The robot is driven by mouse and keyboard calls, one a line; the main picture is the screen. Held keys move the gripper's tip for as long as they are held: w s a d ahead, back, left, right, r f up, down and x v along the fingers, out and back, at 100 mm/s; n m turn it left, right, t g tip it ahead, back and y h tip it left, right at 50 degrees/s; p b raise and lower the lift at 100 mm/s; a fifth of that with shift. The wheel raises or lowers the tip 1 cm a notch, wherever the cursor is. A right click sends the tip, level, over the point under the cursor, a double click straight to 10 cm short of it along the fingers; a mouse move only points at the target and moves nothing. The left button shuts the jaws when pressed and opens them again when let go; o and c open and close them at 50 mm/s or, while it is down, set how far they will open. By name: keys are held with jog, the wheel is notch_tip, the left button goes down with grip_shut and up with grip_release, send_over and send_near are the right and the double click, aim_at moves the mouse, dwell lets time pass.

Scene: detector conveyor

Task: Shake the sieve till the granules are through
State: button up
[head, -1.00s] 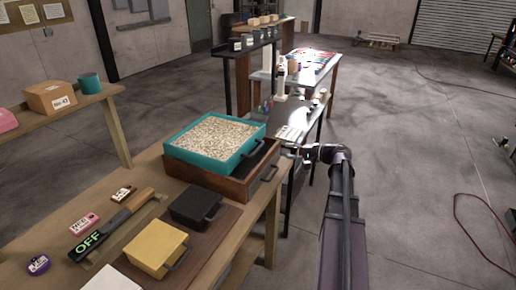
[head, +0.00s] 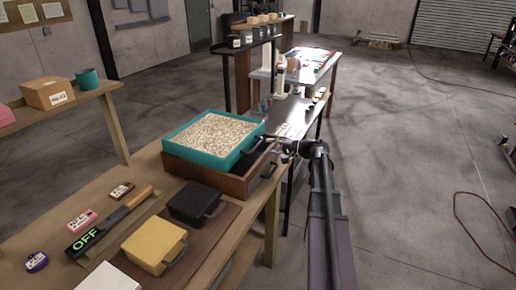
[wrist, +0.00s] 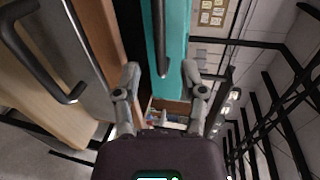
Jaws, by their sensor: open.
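The sieve (head: 172,146) is a teal square frame full of pale granules (head: 215,135). It sits on top of a brown wooden box (head: 235,187) on the workbench. A dark handle (head: 256,152) sticks out from its right side. My gripper (head: 276,147) is open at the right of this handle. In the wrist view, the sieve's teal wall (wrist: 176,50) lies ahead, and the dark handle (wrist: 160,38) ends between the spread fingers of my gripper (wrist: 163,82). The fingers do not appear closed on it. The inside of the box is mostly hidden.
The box has its own dark handle (head: 268,169), also large at left in the wrist view (wrist: 40,70). A black case (head: 195,202), a yellow case (head: 153,246) and an OFF-marked bar (head: 110,222) lie on the bench (head: 20,240).

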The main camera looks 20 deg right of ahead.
aim_at(258, 144)
jog(key=shift+b+x, duration=0.55)
jog(key=shift+x, duration=2.5)
grip_shut()
